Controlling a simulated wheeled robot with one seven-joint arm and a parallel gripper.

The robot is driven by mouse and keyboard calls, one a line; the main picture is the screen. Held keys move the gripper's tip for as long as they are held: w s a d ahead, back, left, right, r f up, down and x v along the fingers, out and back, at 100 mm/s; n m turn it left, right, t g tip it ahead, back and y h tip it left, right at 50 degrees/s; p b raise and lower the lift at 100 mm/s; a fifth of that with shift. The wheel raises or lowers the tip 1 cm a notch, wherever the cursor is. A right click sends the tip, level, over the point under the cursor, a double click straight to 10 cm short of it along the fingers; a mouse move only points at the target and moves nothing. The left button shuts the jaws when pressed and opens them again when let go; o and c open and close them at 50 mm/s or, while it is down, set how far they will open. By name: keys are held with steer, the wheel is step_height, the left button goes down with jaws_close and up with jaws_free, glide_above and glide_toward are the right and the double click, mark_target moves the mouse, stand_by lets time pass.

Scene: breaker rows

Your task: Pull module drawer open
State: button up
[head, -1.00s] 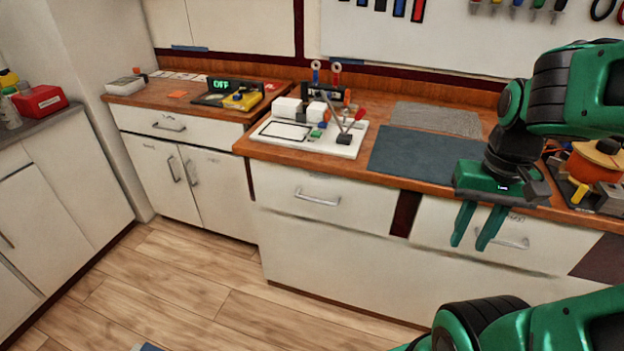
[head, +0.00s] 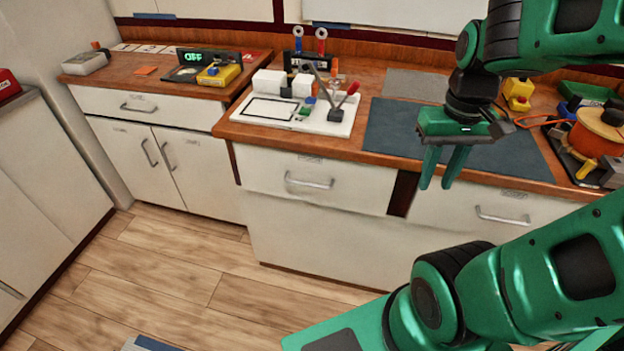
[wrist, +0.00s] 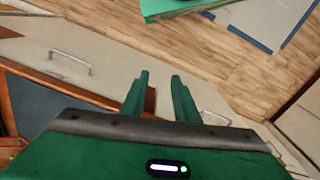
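Three closed drawers with bar handles show in the head view: a middle drawer (head: 345,186), a right drawer (head: 465,203) and a left-cabinet drawer (head: 185,110). Their small labels are too small to read, so I cannot tell which is the module drawer. The middle handle (head: 309,182) and right handle (head: 502,216) are clear of my gripper. My gripper (head: 436,186) points down in front of the counter, between these two handles. It is open and empty. In the wrist view my two fingers (wrist: 160,75) are apart, with a drawer handle (wrist: 72,63) to their left.
The wooden counter (head: 390,158) carries a dark mat (head: 385,130), a white board (head: 262,119) with parts, and an orange spool (head: 597,138) at right. My lower arm covers the floor and cabinet at lower right. The wooden floor (head: 190,270) at left is open.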

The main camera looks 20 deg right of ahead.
steer(key=w+a+f+n, duration=0.1)
steer(key=w+a+n, duration=0.15)
steer(key=w, duration=0.35)
steer(key=w+a+f+n, duration=0.2)
steer(key=w+n, duration=0.2)
steer(key=w, duration=0.2)
steer(key=n+t+h, duration=0.1)
steer(key=n+t, duration=0.1)
steer(key=n, duration=0.7)
glide_toward(314, 186)
steer(key=shift+m, duration=0.25)
steer(key=x, duration=0.7)
steer(key=shift+w+d, duration=0.15)
steer(key=shift+w, duration=0.1)
jaws_close()
